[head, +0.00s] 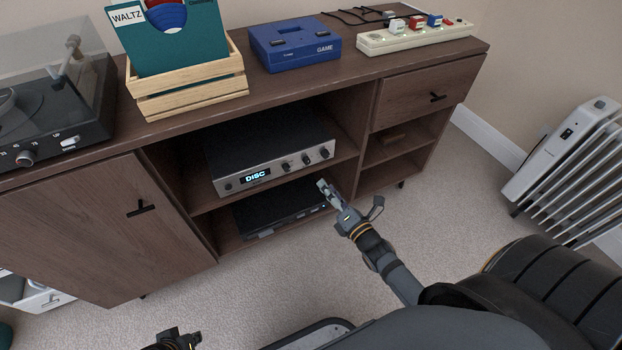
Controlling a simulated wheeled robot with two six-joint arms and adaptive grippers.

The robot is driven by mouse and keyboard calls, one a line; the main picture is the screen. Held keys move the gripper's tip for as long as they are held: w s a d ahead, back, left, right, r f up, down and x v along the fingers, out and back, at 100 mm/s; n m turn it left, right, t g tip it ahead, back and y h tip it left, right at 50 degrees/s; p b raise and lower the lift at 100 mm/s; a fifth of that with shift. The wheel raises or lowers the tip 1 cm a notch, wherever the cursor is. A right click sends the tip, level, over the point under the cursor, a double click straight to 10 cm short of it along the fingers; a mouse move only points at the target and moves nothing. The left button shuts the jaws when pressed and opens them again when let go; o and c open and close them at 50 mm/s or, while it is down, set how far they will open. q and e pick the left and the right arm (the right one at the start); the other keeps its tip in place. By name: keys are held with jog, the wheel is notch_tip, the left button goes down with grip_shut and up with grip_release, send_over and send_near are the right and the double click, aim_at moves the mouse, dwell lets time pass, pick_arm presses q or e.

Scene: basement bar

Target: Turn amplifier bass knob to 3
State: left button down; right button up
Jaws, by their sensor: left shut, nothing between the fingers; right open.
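The amplifier (232,181) sits on the middle shelf of the cabinet, with a silver front, a lit display reading DISC and a dark top. Several small dark knobs (306,158) line the right part of its front. Their labels and pointer positions are too small to read, so I cannot tell which is the bass knob. My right gripper (324,187) is open and empty, in front of the cabinet, appearing just below the rightmost knobs and apart from them. My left gripper (192,339) is shut and empty at the bottom edge, far from the amplifier, partly cut off.
A dark player (262,219) lies on the shelf below. The wooden cabinet (92,222) carries a turntable (50,120), a record crate (190,97), a blue game console (292,47) and a power strip (410,36). A white radiator (565,150) stands right.

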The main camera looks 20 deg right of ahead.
aim_at(308, 163)
jog(key=w, duration=0.7)
jog(key=w+a, duration=0.1)
jog(key=w, duration=0.2)
jog(key=shift+w, duration=0.25)
grip_shut()
